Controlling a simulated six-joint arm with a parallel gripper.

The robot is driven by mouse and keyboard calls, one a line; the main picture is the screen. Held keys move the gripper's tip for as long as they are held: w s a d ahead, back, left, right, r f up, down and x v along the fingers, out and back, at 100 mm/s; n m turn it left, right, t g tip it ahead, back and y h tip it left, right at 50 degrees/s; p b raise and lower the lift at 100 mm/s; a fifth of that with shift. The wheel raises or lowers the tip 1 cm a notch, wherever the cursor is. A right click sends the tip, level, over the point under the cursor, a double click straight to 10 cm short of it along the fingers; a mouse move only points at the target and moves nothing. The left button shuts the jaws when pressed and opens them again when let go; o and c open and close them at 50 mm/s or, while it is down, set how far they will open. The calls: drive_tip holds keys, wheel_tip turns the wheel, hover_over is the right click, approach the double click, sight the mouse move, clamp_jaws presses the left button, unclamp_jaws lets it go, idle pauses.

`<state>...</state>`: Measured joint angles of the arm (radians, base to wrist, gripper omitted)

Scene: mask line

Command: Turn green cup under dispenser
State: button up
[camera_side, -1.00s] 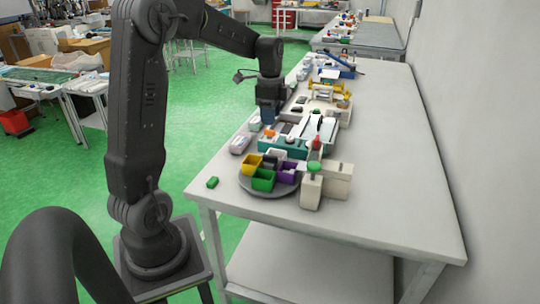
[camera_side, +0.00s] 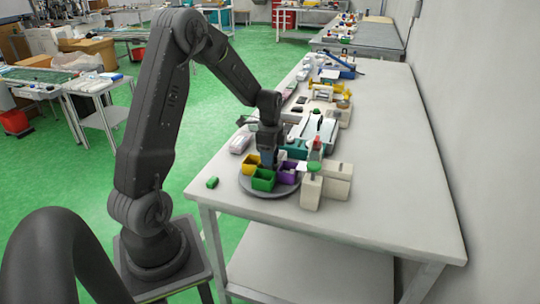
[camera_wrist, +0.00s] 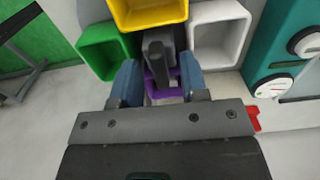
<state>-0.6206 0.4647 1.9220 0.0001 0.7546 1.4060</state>
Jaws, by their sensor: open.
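A round grey turntable (camera_side: 262,191) carries open square cups. The green cup (camera_side: 263,180) is at its front, the yellow cup (camera_side: 251,164) at its left and the purple cup (camera_side: 288,174) at its right. In the wrist view the green cup (camera_wrist: 105,50) is left, the yellow cup (camera_wrist: 148,12) at the top and a white cup (camera_wrist: 219,34) right. My gripper (camera_side: 268,165) is low over the turntable's middle. In the wrist view my gripper (camera_wrist: 160,75) is open, its blue fingers either side of a grey central post (camera_wrist: 158,48). The purple cup is partly hidden. I cannot tell which part is the dispenser.
Cream blocks (camera_side: 338,181), one with a green top (camera_side: 313,167), stand close to the turntable's right. Teal and other equipment (camera_side: 318,130) stands behind. The table's front right is clear.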

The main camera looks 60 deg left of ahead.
drive_tip(key=shift+f, duration=0.15)
drive_tip(key=shift+c, duration=0.2)
clamp_jaws()
idle(0.3)
